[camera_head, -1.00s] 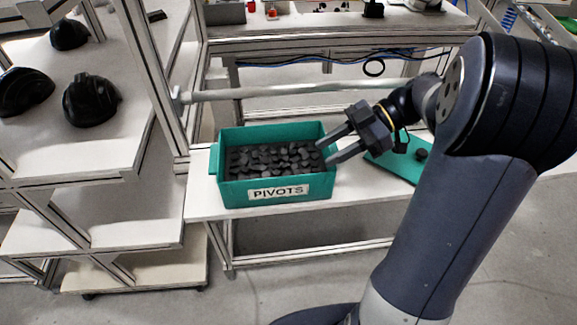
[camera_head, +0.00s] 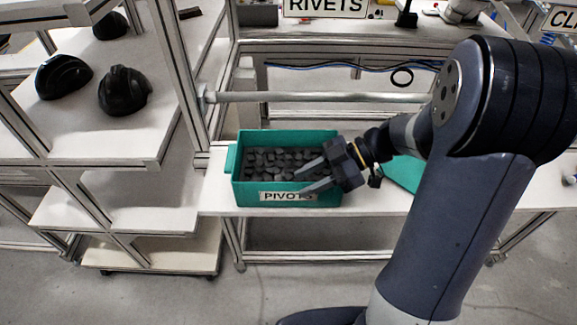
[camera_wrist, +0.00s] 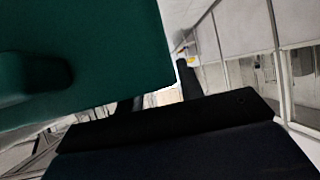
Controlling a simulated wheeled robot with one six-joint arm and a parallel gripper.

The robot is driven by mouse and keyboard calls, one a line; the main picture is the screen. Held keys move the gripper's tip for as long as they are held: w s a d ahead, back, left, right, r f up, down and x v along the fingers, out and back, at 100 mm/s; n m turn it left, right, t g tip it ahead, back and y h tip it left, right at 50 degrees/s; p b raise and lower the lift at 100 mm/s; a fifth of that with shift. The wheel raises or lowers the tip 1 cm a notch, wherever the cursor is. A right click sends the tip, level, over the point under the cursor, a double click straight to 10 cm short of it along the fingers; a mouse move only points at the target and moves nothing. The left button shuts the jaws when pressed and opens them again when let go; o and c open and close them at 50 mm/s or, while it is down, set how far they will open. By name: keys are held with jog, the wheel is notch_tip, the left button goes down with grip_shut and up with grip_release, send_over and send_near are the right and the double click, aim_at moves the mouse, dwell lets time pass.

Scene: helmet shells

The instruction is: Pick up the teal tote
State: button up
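The teal tote (camera_head: 240,190) sits upright on a white shelf, full of dark round pieces (camera_head: 268,163). Its front label reads PIVOTS, and a finger hides part of the last letters. My gripper (camera_head: 307,177) is open with its fingers apart and pointing left. In the head view the fingers overlap the tote's right front corner, one across the inside and one across the front by the label. I cannot tell if they touch it. In the wrist view the tote's teal wall (camera_wrist: 100,45) fills the upper left, beside a dark finger (camera_wrist: 187,78).
The white shelf (camera_head: 218,190) has a little bare room left of the tote. A flat teal piece (camera_head: 403,173) lies to the right, partly behind my arm. A frame post and crossbar (camera_head: 310,97) stand behind. Black helmet shells (camera_head: 125,90) sit on the left rack.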

jog(key=shift+s+a+f, duration=0.1)
jog(key=shift+a+f, duration=0.15)
jog(key=shift+a, duration=0.2)
jog(key=shift+c, duration=0.2)
grip_shut()
dwell(0.9)
